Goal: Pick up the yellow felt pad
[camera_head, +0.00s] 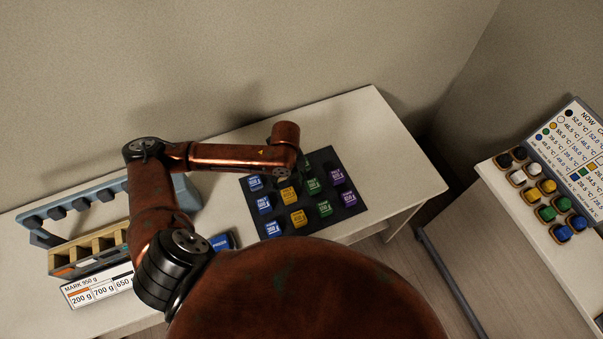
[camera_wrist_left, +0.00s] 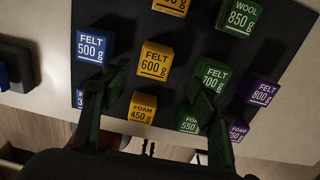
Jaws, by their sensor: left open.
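The yellow felt pad, a small block marked FELT 600 g, sits in the middle row of a dark mat. It shows in the wrist view (camera_wrist_left: 156,61) and the head view (camera_head: 289,196). My left gripper (camera_wrist_left: 157,84) is open and empty above the mat. In the wrist view its fingers lie left and right of the felt pad, pointing at it, apart from it as far as I can tell. In the head view my wrist and forearm hide most of the gripper. My right gripper is in neither view.
Near neighbours are a blue felt pad (camera_wrist_left: 92,46), a green felt pad (camera_wrist_left: 212,75) and a yellow foam pad (camera_wrist_left: 142,107). A blue-grey rack (camera_head: 60,210) stands left on the table. A side table at right holds several colored pads and a temperature board (camera_head: 575,140).

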